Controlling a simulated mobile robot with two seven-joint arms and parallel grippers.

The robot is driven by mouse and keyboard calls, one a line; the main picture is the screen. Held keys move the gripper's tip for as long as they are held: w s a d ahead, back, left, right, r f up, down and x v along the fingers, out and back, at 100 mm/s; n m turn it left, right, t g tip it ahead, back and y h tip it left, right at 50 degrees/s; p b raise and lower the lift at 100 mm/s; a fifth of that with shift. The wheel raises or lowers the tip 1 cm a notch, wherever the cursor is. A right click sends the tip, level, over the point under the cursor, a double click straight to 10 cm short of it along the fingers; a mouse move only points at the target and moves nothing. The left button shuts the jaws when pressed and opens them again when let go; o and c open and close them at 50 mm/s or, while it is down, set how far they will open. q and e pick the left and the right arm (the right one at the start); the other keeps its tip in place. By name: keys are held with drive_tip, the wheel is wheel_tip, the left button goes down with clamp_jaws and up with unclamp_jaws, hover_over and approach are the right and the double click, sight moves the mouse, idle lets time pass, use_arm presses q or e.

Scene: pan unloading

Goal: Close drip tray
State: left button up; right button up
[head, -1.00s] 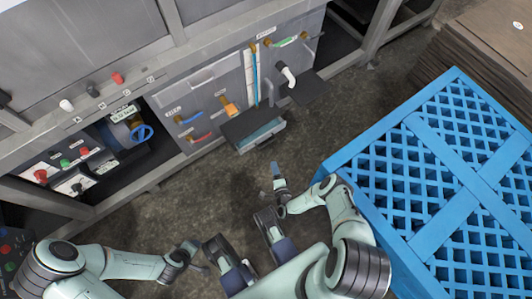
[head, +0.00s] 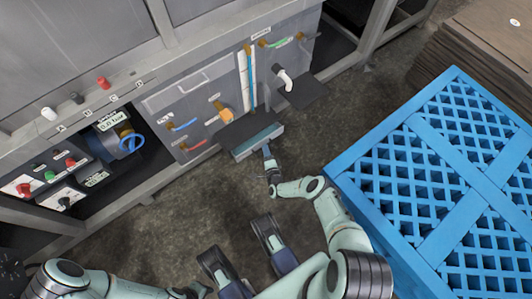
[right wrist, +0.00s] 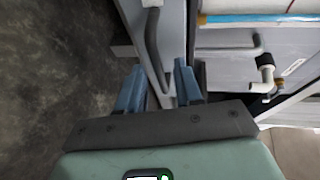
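The drip tray (head: 241,153) is a dark grey box with a bluish inside, sticking out low from the front of the grey machine. My right gripper (head: 267,151) is at its front edge in the head view. In the right wrist view the two blue fingers of the right gripper (right wrist: 160,92) are apart, with a pale tray edge (right wrist: 146,62) running up between them. Whether they touch it I cannot tell. My left gripper (head: 196,290) is small and partly cut off at the bottom of the head view, away from the tray; its fingers are unclear.
A blue lattice crate (head: 440,235) stands to the right, close to my right arm. A dark plate (head: 302,91) juts out beside the tray, under a white tap (head: 284,79). A valve with a blue handwheel (head: 130,142) is at left. Bare floor lies in front of the machine.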

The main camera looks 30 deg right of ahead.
clamp_jaws()
drive_tip(key=shift+w, duration=0.1)
idle(1.4)
